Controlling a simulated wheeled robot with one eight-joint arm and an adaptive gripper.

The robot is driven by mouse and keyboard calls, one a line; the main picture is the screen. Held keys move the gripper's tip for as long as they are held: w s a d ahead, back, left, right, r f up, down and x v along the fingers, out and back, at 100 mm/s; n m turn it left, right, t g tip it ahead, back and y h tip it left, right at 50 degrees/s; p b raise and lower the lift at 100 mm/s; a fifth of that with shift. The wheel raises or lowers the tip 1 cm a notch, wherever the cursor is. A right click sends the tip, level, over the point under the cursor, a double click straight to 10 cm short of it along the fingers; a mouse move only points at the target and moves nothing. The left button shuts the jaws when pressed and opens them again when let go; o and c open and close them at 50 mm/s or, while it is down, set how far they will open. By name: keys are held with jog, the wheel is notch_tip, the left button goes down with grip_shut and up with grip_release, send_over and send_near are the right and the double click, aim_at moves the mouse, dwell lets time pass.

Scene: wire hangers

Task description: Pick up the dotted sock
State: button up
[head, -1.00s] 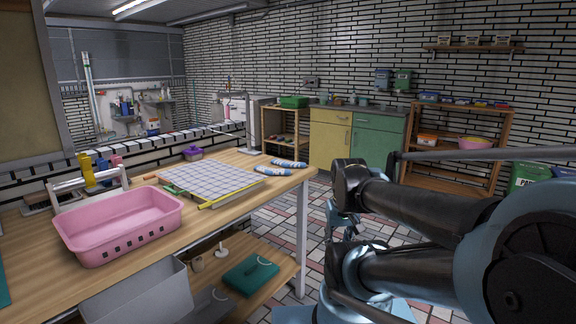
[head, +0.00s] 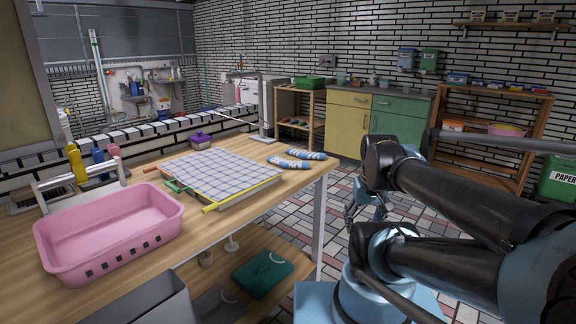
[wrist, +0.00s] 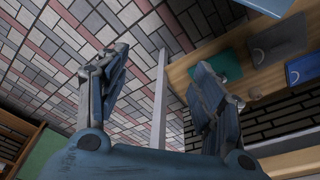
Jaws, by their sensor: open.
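Two blue-and-white patterned socks lie side by side near the right end of the wooden table: a nearer sock (head: 289,162) and a farther sock (head: 305,154). At this size I cannot tell which one is dotted. My gripper (head: 365,207) is right of the table, apart from the socks and partly hidden by my arm. In the wrist view, my gripper (wrist: 160,78) is open, with nothing between its fingers. The socks do not show in the wrist view.
On the table are a checked cloth (head: 222,172), a pink basin (head: 110,228) and a purple container (head: 201,140). A thin stand (head: 263,105) rises behind the socks. A lower shelf holds a teal item (head: 262,273).

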jog(key=w+a+r+n, duration=0.4)
jog(key=w+r+n, duration=0.1)
jog(key=w+r, duration=0.5)
notch_tip(320, 180, up, 12)
jog(key=n+g, duration=0.2)
jog(key=n, duration=0.9)
send_over(294, 162)
notch_tip(294, 162, down, 16)
jog(key=c, duration=0.9)
